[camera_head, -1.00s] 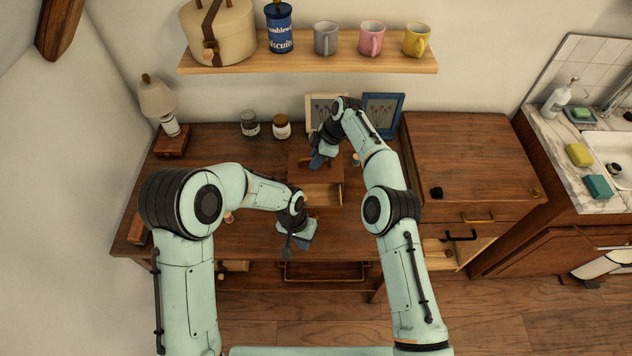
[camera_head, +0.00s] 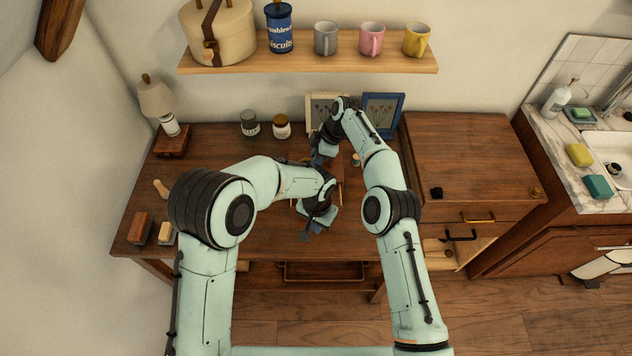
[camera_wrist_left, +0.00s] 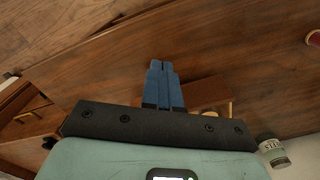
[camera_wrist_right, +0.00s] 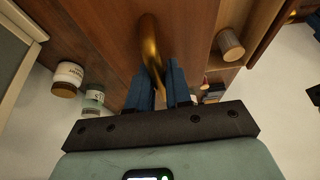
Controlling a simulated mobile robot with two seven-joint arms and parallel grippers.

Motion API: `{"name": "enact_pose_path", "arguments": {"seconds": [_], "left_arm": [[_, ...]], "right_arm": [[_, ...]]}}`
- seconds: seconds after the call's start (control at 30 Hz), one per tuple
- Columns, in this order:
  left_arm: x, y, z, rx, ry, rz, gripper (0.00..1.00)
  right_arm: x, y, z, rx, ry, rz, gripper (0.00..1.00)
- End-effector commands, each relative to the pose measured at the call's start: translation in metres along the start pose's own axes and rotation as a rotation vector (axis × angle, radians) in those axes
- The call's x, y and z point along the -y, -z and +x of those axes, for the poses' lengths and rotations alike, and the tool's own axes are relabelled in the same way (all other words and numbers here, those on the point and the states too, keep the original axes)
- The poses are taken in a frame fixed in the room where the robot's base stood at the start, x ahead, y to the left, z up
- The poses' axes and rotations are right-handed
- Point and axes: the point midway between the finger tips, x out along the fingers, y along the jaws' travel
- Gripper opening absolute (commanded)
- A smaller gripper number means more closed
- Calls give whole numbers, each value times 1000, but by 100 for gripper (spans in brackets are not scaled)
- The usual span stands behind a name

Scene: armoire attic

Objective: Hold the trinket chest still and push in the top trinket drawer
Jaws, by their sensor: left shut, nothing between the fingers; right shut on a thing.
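The trinket chest is a small brown wooden box on the desk, mostly hidden by my arms in the head view. The right wrist view shows its top (camera_wrist_right: 105,25) with a brass handle (camera_wrist_right: 150,45). My right gripper (camera_wrist_right: 164,80) is shut on that handle. The top trinket drawer (camera_wrist_right: 262,22) stands open, with a round wooden piece in it. My left gripper (camera_wrist_left: 162,72) is shut and empty, low over the desk near the chest's front. A corner of the chest (camera_wrist_left: 208,93) shows beside its fingers; contact cannot be made out.
The desk (camera_head: 255,236) carries two jars (camera_head: 281,127), a lamp (camera_head: 157,100), picture frames (camera_head: 382,115) and small blocks (camera_head: 140,228) at the left. A wooden cabinet (camera_head: 465,150) stands to the right. A shelf (camera_head: 310,55) with mugs hangs above.

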Motion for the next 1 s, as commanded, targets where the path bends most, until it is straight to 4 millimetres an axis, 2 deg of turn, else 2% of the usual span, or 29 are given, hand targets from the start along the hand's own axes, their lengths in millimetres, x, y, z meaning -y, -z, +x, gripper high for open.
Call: {"name": "enact_pose_path", "arguments": {"seconds": [0.1,0.33,1.0], "left_arm": [[0,-1,16,3,0,0,0],[0,0,32,1,0,1,0],[0,0,34,0,0,1,0]], "right_arm": [[0,1,0,-1,0,-1,0],[0,1,0,-1,-1,-1,0],[0,1,0,-1,-1,-1,0]]}}
